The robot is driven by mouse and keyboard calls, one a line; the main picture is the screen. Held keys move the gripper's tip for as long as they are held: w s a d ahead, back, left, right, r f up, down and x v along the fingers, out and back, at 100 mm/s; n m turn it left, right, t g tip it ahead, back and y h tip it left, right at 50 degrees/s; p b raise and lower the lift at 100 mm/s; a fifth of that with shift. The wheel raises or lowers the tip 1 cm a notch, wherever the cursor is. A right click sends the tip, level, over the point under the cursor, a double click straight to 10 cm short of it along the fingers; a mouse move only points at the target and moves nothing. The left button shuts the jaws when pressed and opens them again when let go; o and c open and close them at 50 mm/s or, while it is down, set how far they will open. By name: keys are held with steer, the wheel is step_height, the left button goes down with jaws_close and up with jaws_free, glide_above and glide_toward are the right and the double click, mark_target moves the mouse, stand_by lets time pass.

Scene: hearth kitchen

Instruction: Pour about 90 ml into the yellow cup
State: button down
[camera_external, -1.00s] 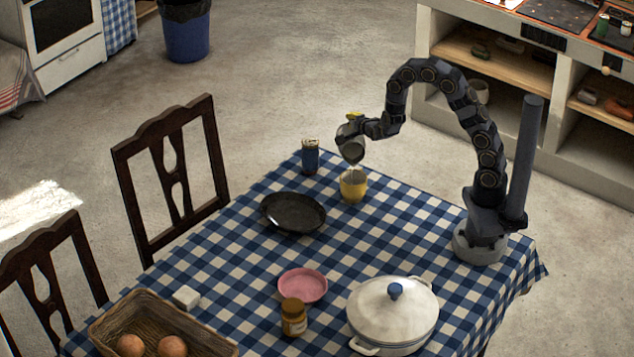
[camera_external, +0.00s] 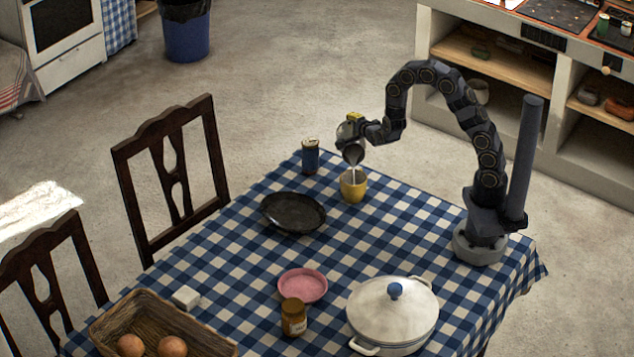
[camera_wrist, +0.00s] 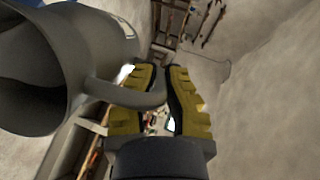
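The yellow cup (camera_external: 353,187) stands upright on the checked tablecloth near the table's far edge. My gripper (camera_external: 352,128) is above it and holds a grey pitcher (camera_external: 353,154), tilted mouth-down over the cup. A thin pale stream runs from the pitcher's lip into the cup. In the wrist view the yellow fingers of my gripper (camera_wrist: 160,98) are shut on the handle of the pitcher (camera_wrist: 90,60). The pitcher's dark open mouth faces left there. The level inside the cup cannot be made out.
A pink plate (camera_external: 302,286), a jar (camera_external: 293,318), a lidded white pot (camera_external: 392,312) and a basket (camera_external: 110,325) are nearer. The cloth right of the cup is clear.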

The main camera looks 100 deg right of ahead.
steer(key=shift+w+a+r+h+b, duration=0.1)
steer(key=shift+a+r+h+b, duration=0.7)
steer(key=shift+b, duration=0.65)
stand_by(0.6)
steer(key=shift+d+f, duration=0.2)
steer(key=shift+d, duration=0.05)
steer(key=d+f+y, duration=0.2)
steer(key=d, duration=0.1)
steer(key=d+f+y, duration=0.1)
steer(key=d, duration=0.1)
steer(key=shift+s+m, duration=0.35)
steer(key=shift+m, duration=0.05)
steer(key=shift+s+d+f+m+y, duration=0.1)
steer(key=shift+d+f+m+y, duration=0.05)
steer(key=shift+d+f+y, duration=0.4)
steer(key=shift+d+f+m+y, duration=0.15)
steer(key=shift+d+f+y, duration=0.15)
steer(key=shift+f+y, duration=0.4)
steer(key=shift+f, duration=0.25)
steer(key=shift+d+y, duration=0.1)
steer(key=shift+y, duration=0.15)
steer(key=d+f+m+y+p, duration=0.2)
steer(key=d+f+y, duration=0.4)
steer(key=y, duration=0.5)
steer(key=shift+s+d+f+t+p, duration=0.15)
steer(key=shift+d+f+t+p, duration=0.15)
steer(key=shift+f+p, duration=0.35)
stand_by(1.0)
